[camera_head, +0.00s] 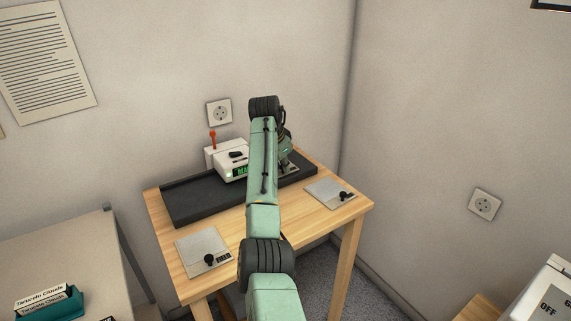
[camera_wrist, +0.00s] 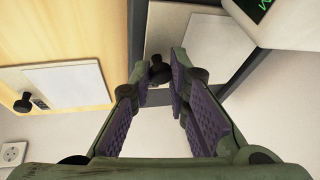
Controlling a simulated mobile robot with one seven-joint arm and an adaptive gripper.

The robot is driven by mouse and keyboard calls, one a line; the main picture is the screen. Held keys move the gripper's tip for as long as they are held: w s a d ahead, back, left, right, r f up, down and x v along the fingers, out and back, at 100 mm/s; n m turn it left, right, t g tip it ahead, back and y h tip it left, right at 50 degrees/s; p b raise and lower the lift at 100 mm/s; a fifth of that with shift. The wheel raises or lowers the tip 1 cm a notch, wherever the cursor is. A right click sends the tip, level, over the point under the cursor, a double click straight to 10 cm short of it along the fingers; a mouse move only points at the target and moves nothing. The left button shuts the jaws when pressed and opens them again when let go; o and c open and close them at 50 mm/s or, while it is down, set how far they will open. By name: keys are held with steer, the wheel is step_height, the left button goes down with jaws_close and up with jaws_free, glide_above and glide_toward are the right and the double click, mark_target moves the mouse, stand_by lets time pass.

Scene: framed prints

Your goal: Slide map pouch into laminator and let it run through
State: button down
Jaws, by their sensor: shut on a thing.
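In the wrist view my gripper (camera_wrist: 160,75) is closed on a small black knob (camera_wrist: 159,69) at the edge of a pale flat pouch (camera_wrist: 205,45). This pouch lies over the dark tray, close beside the white laminator (camera_wrist: 290,18); its label is not visible, so I cannot tell from print that it is the map pouch. In the head view the laminator (camera_head: 225,156), with a green display and an orange lever, stands at the back of the tray. My arm hides the held pouch and the fingertips there.
A pouch marked FIELD (camera_head: 202,252) lies front left on the wooden table (camera_head: 190,288). Another knobbed pouch (camera_head: 325,193) lies at the right, its label unreadable; it also shows in the wrist view (camera_wrist: 66,84). The dark tray (camera_head: 190,205) spans the table's back. Walls stand close behind.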

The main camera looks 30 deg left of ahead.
steer(key=shift+s+a, duration=0.55)
steer(key=shift+s, duration=0.3)
steer(key=c, duration=1.4)
jaws_free()
steer(key=shift+c, duration=0.2)
